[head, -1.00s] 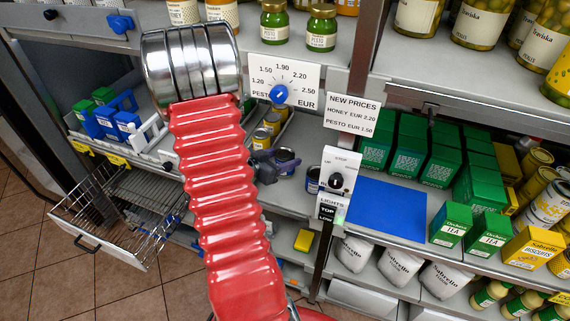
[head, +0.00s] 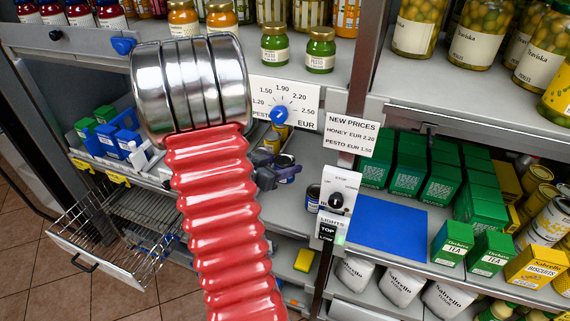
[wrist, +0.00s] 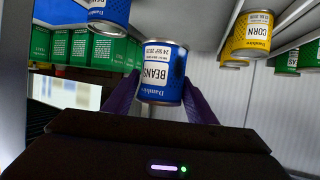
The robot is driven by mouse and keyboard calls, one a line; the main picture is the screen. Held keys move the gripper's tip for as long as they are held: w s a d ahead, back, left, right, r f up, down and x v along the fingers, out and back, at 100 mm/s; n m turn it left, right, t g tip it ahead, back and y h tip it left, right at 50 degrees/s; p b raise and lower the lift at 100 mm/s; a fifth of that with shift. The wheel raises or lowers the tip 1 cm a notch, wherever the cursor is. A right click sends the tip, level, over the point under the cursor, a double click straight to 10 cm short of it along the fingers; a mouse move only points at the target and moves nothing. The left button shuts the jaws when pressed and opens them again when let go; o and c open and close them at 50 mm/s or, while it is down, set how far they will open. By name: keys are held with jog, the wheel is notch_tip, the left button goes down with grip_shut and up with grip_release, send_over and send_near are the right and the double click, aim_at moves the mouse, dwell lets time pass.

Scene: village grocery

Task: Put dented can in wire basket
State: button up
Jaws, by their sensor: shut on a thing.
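The can in my gripper is blue with a white BEANS label (wrist: 160,75). It sits between two purple fingers in the wrist view, and a dark patch shows on its side; I cannot tell for sure that this is the dent. In the head view my gripper (head: 276,174) shows small beside my red arm, with the can (head: 289,168) at its right, over the middle shelf. The wire basket (head: 112,250) juts out at the lower left, apart from my gripper.
Yellow-labelled cans (head: 271,140) stand behind the gripper. Another blue can (head: 313,195) stands by the post with the switch panel (head: 338,200). Blue-and-white cartons (head: 115,140) stand on the shelf above the basket. My arm hides part of the middle shelf.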

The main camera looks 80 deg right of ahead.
jog(key=shift+w, duration=0.1)
jog(key=w+a+r+n+t+h, duration=0.1)
jog(key=w+a+n+t, duration=0.2)
jog(key=w, duration=0.7)
jog(key=w+a+r+n+t+h, duration=0.1)
jog(key=w+n+t, duration=0.25)
jog(key=w, duration=0.55)
jog(key=w+a+r+n+t+y, duration=0.1)
jog(key=w+a+n+t, duration=0.2)
jog(key=w+a, duration=0.4)
jog(key=w+a+r+n+t+y, duration=0.15)
jog(key=w+a+t, duration=0.25)
jog(key=w, duration=0.5)
jog(key=w+a+n+t+y, duration=0.25)
jog(key=w+a, duration=0.25)
jog(key=a, duration=0.3)
jog(key=w+a+n+t+y, duration=0.2)
jog(key=w+a+n, duration=0.25)
jog(key=a, duration=0.45)
jog(key=w+a+n+t+y, duration=0.1)
jog(key=a+n+y, duration=0.4)
jog(key=a, duration=1.6)
jog(key=shift+w+f+n+t+y, duration=0.3)
jog(key=shift+w+t+y, duration=0.1)
jog(key=shift+w+y, duration=0.5)
